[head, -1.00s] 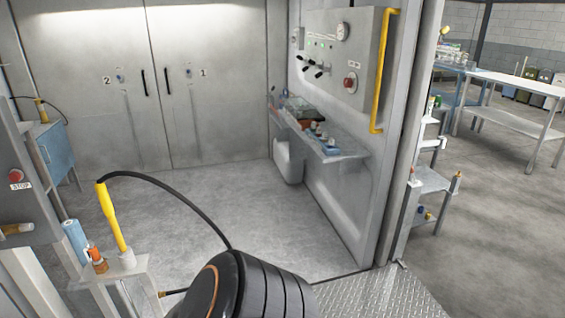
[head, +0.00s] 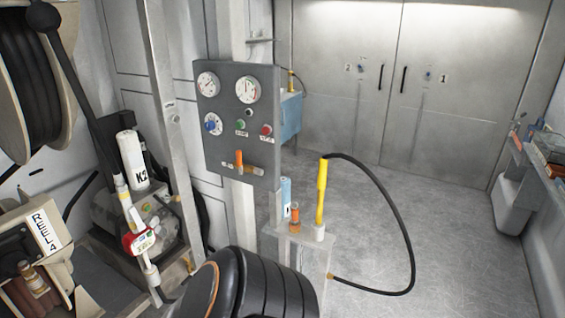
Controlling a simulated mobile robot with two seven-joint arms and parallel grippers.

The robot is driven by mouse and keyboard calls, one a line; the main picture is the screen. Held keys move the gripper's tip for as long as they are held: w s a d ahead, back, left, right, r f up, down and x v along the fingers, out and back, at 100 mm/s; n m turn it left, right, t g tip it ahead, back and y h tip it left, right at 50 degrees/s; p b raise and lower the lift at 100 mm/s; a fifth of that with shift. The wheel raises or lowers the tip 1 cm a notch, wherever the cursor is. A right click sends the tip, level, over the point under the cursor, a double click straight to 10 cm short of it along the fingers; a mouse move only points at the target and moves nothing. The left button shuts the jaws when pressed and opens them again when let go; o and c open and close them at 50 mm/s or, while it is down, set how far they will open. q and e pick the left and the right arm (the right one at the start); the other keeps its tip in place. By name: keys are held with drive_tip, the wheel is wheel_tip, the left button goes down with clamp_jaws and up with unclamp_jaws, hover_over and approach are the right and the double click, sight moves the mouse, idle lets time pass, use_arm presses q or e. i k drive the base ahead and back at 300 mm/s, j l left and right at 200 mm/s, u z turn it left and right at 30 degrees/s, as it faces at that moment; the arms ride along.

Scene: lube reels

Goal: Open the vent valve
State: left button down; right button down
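A grey gauge panel (head: 213,148) stands left of centre in the head view. Low on it is a small valve with an upright orange handle (head: 239,159) across a horizontal brass fitting (head: 255,168). I cannot read a label that names it as the vent valve. A red, round part (head: 139,241) with white lettering sits on a pipe at the lower left; its label is too small to read. Neither of my grippers is in view. A black ribbed part of my own body fills the bottom centre.
A small stand (head: 304,242) holds a yellow-handled tool (head: 321,190) with a black hose (head: 411,238) looping right. A hose reel (head: 55,75), a white K2 cylinder (head: 131,160) and a REEL 4 unit (head: 42,229) crowd the left. Open floor (head: 455,250) lies right, before double doors (head: 350,110).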

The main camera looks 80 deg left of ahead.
sight(238, 153)
drive_tip(key=u, duration=2.85)
drive_tip(key=i+j+z, duration=0.15)
drive_tip(key=i+j, duration=0.25)
drive_tip(key=i, duration=0.2)
drive_tip(key=i+j+z, duration=0.15)
drive_tip(key=i+j, duration=0.3)
drive_tip(key=i, duration=0.1)
